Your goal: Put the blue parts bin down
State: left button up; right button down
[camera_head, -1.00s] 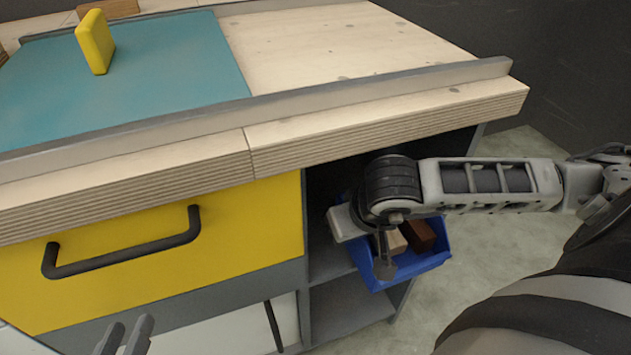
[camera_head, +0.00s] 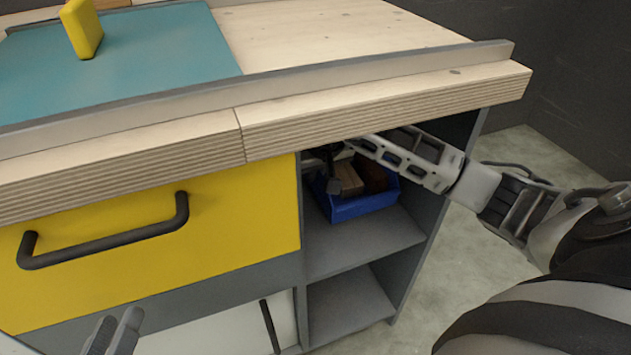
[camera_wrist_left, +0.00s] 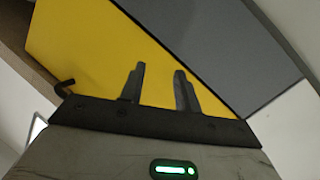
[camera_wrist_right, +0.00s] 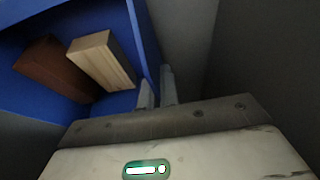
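The blue parts bin (camera_head: 360,207) is inside the open compartment under the worktop, just over or on the upper shelf (camera_head: 400,236); I cannot tell if it touches. It holds a light wooden block (camera_wrist_right: 102,60) and a dark brown block (camera_wrist_right: 52,68). My right arm reaches under the worktop edge. In the right wrist view, my right gripper (camera_wrist_right: 158,88) is shut on the bin's side wall (camera_wrist_right: 147,35), one finger on each side. My left gripper (camera_head: 113,332) is open and empty in front of the cabinet; it also shows in the left wrist view (camera_wrist_left: 158,88).
The worktop (camera_head: 380,112) overhangs the compartment closely above my right arm. A yellow drawer (camera_head: 230,215) with a black handle (camera_head: 105,240) is left of the compartment. A yellow block (camera_head: 82,28) stands on the teal mat (camera_head: 170,60). A lower shelf (camera_head: 345,305) is empty.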

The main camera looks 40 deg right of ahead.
pick_arm(q)
jog(key=shift+f, duration=0.1)
pick_arm(e)
jog(key=shift+f, duration=0.9)
pick_arm(q)
jog(key=shift+w+d+r+b, duration=0.1)
jog(key=shift+r+b, duration=0.2)
jog(key=shift+b, duration=0.05)
pick_arm(e)
jog(key=shift+f, duration=0.25)
pick_arm(q)
jog(key=shift+r, duration=0.55)
pick_arm(e)
jog(key=shift+r, duration=0.1)
pick_arm(q)
jog(key=shift+f+t, duration=0.15)
jog(key=shift+t, duration=0.15)
pick_arm(e)
jog(key=c, duration=1.6)
grip_release()
jog(key=shift+f, duration=0.2)
jog(key=shift+c, duration=0.2)
jog(key=shift+r, duration=0.1)
